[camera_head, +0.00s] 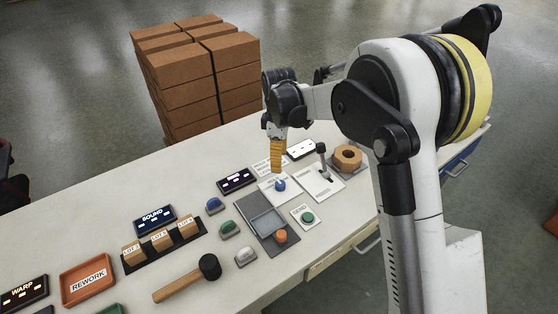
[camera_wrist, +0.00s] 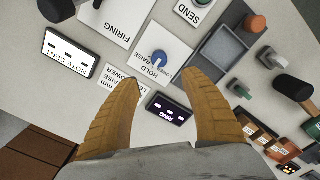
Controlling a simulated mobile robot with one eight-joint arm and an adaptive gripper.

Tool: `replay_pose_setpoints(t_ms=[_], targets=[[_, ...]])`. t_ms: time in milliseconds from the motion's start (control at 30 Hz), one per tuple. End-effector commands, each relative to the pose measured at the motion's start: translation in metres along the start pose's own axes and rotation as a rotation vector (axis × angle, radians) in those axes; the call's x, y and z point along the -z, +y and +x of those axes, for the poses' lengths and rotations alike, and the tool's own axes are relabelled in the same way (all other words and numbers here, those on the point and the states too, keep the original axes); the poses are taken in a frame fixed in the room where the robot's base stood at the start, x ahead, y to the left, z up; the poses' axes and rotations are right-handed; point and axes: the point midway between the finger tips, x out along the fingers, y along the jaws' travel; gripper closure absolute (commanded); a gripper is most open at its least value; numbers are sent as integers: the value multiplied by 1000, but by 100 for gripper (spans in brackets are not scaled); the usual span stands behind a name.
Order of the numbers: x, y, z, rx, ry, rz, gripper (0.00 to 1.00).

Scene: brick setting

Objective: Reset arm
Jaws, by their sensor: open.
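My gripper (camera_head: 277,160) hangs over the white table (camera_head: 60,235), its orange fingers pointing down above the control panels. In the wrist view the two ribbed fingers (camera_wrist: 163,78) stand well apart, with nothing held between them. A blue knob (camera_head: 280,185) on a white HOLD/RAISE plate lies below the fingers; it also shows in the wrist view (camera_wrist: 160,56). Contact between the fingers and the panels is not visible. My arm is bent, reaching over the table from the right.
A black lever (camera_head: 321,158) stands upright beside a wooden hex nut (camera_head: 348,157). A grey tray (camera_head: 268,220), a green SEND button (camera_head: 308,217) and a mallet (camera_head: 188,280) lie nearer. The REWORK tray (camera_head: 68,292) is at left. Stacked brown boxes (camera_head: 190,80) stand behind the table.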

Motion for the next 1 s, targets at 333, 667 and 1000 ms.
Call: replay_pose_setpoints(t_ms=[333, 667, 1000], targets=[[-8, -3, -13, -15, 8, 38, 47], [-94, -58, -118, -170, 121, 458, 47], [-185, -159, -164, -329, 314, 956, 47]])
